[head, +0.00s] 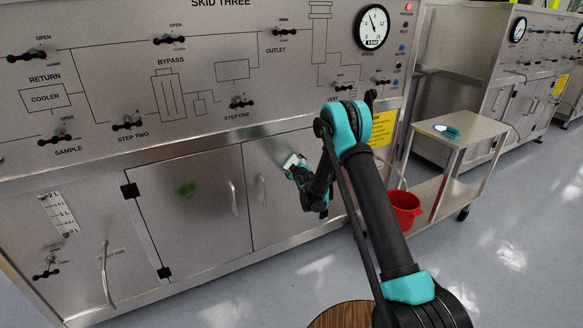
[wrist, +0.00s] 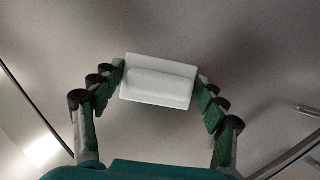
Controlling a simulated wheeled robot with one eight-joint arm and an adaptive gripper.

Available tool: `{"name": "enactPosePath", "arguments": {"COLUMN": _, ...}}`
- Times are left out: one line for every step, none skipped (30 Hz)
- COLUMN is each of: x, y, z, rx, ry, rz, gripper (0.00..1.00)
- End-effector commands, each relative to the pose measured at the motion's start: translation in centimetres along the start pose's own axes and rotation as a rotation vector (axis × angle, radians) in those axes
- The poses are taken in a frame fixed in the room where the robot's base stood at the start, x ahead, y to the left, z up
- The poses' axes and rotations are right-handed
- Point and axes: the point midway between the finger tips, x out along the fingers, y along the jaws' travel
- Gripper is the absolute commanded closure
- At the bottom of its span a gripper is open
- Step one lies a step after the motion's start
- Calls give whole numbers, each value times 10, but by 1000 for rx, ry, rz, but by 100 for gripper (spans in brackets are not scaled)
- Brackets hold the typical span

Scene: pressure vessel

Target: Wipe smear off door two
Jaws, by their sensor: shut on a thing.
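My gripper (head: 297,170) is shut on a white wiping block (head: 292,160). In the wrist view the block (wrist: 158,78) sits between the two green-padded fingers, with bare metal beyond it. The head view shows my gripper in front of the right cabinet door (head: 272,160); I cannot tell whether the block touches it. A green smear (head: 187,189) is on the upper middle of the left cabinet door (head: 165,220), well to the left of my gripper. I cannot read a number on either door.
Upright handles stick out from the left door (head: 234,198) and the right door (head: 262,190). Valve levers line the panel above. A red bucket (head: 404,210) and a metal cart (head: 462,140) stand to the right. A round wooden top (head: 340,315) is at the bottom.

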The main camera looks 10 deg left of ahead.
Motion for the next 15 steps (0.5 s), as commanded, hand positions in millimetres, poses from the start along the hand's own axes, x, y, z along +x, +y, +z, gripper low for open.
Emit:
{"name": "enactPosePath", "arguments": {"x": 2, "y": 4, "z": 3, "rx": 3, "ry": -1, "rz": 1, "gripper": 64}}
{"name": "enactPosePath", "arguments": {"x": 3, "y": 5, "z": 5, "rx": 1, "ry": -1, "rz": 1, "gripper": 64}}
{"name": "enactPosePath", "arguments": {"x": 4, "y": 8, "z": 7, "rx": 3, "ry": -1, "rz": 2, "gripper": 64}}
{"name": "enactPosePath", "arguments": {"x": 5, "y": 10, "z": 9, "rx": 1, "ry": -1, "rz": 2, "gripper": 64}}
{"name": "enactPosePath", "arguments": {"x": 6, "y": 11, "z": 10, "rx": 2, "ry": -1, "rz": 2, "gripper": 64}}
{"name": "enactPosePath", "arguments": {"x": 7, "y": 13, "z": 12, "rx": 1, "ry": -1, "rz": 1, "gripper": 64}}
{"name": "enactPosePath", "arguments": {"x": 8, "y": 15, "z": 14, "rx": 2, "ry": -1, "rz": 1, "gripper": 64}}
{"name": "enactPosePath", "arguments": {"x": 8, "y": 16, "z": 15, "rx": 2, "ry": 0, "rz": 1, "gripper": 64}}
{"name": "enactPosePath", "arguments": {"x": 9, "y": 18, "z": 16, "rx": 1, "ry": 0, "rz": 1, "gripper": 63}}
{"name": "enactPosePath", "arguments": {"x": 10, "y": 19, "z": 17, "rx": 2, "ry": 0, "rz": 1, "gripper": 63}}
{"name": "enactPosePath", "arguments": {"x": 10, "y": 20, "z": 18, "rx": 2, "ry": 0, "rz": 1, "gripper": 63}}
{"name": "enactPosePath", "arguments": {"x": 11, "y": 20, "z": 19, "rx": 1, "ry": 0, "rz": 2, "gripper": 63}}
{"name": "enactPosePath", "arguments": {"x": 11, "y": 21, "z": 19, "rx": 0, "ry": 0, "rz": 2, "gripper": 63}}
{"name": "enactPosePath", "arguments": {"x": 11, "y": 21, "z": 20, "rx": 1, "ry": 0, "rz": 2, "gripper": 63}}
{"name": "enactPosePath", "arguments": {"x": 12, "y": 22, "z": 20, "rx": 1, "ry": 0, "rz": 2, "gripper": 63}}
